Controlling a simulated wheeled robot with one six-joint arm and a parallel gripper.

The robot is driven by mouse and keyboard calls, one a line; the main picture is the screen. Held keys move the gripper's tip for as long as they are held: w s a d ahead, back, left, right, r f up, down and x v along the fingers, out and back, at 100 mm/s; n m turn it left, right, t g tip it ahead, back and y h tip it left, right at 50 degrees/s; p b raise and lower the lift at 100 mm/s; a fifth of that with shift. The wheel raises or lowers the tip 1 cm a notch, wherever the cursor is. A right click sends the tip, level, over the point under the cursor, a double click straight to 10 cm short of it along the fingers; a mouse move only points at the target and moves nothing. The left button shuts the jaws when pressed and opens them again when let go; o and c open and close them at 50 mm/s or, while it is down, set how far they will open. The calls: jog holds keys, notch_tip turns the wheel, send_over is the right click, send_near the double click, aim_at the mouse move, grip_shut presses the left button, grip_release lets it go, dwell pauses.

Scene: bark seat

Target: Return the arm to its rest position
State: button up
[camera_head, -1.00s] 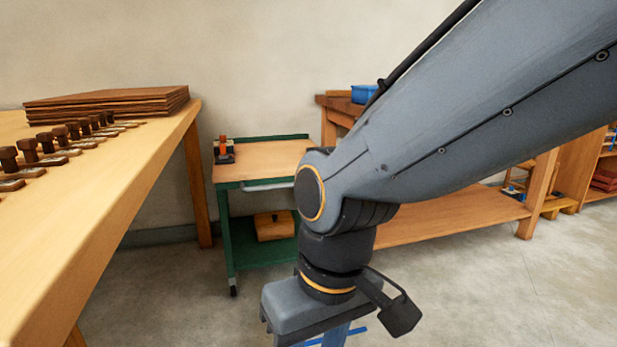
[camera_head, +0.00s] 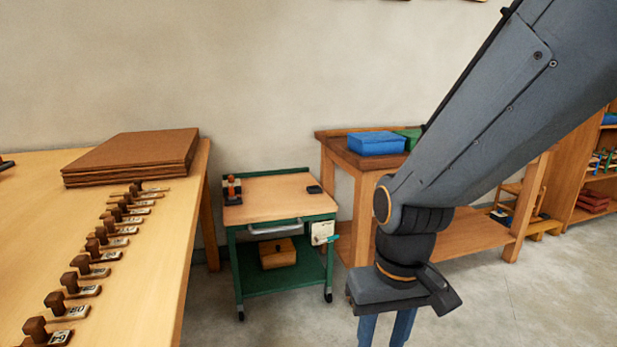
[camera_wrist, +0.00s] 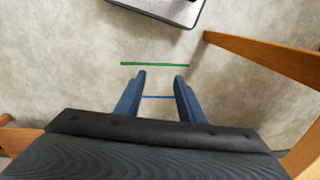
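My arm (camera_head: 490,130) comes in from the upper right of the head view and bends down at its wrist. My gripper (camera_head: 387,330) hangs pointing down at the lower middle right, over the floor, with its fingertips cut off by the frame's bottom edge. In the wrist view my gripper (camera_wrist: 160,76) has its two blue fingers apart, with nothing held between them. Bare floor shows below, with a green line (camera_wrist: 155,64) ahead of the fingertips and a thin blue line between the fingers.
A wooden table (camera_head: 150,290) at left bears stamps in a row and stacked brown boards (camera_head: 135,155). A green cart (camera_head: 275,200) stands at the middle. A workbench (camera_head: 350,195) with a blue box (camera_head: 376,143) is behind my arm. Floor at lower right is clear.

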jog(key=s+d+r+m+p, duration=0.2)
jog(key=d+r+p, duration=0.5)
jog(key=r+p, duration=0.2)
jog(key=shift+d+h+p, duration=0.3)
jog(key=shift+d+p, duration=0.05)
jog(key=shift+p, duration=0.6)
